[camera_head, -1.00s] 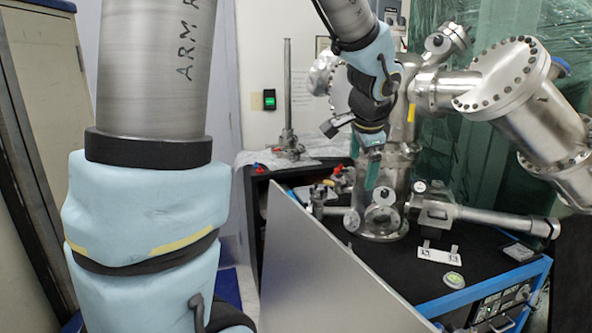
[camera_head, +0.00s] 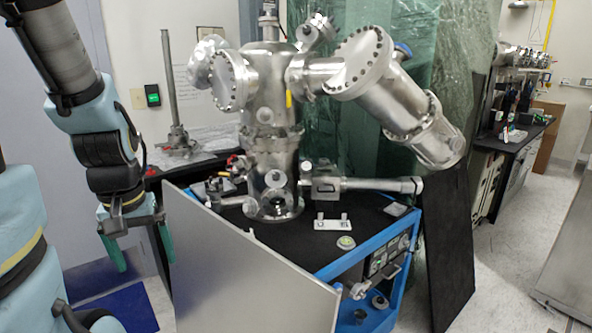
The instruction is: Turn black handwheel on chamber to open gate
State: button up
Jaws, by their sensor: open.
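The steel vacuum chamber (camera_head: 262,115) stands upright on a black-topped cart, left of the picture's middle. Round bolted flanges and a thick slanted cylinder (camera_head: 390,100) branch off it. A horizontal steel tube (camera_head: 375,185) runs right from its lower part and ends in a small dark-edged cap. I cannot clearly pick out the black handwheel among the small fittings. My gripper (camera_head: 138,252) hangs at the left, its green fingers pointing down and spread apart. Nothing shows between them. It is left of the chamber in the picture and apart from it.
A grey panel (camera_head: 245,270) stands tilted before the cart, between my gripper and the chamber in the picture. The cart has a blue frame (camera_head: 345,262). A black board (camera_head: 447,245) leans at its right. Open floor (camera_head: 510,265) lies further right.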

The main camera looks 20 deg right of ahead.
aim_at(306, 166)
jog(key=k+l+u, duration=0.1)
jog(key=k+l, duration=0.15)
jog(key=k+l+u, duration=0.1)
jog(key=k+l, duration=0.15)
jog(key=l, duration=0.9)
jog(key=k+u, duration=0.05)
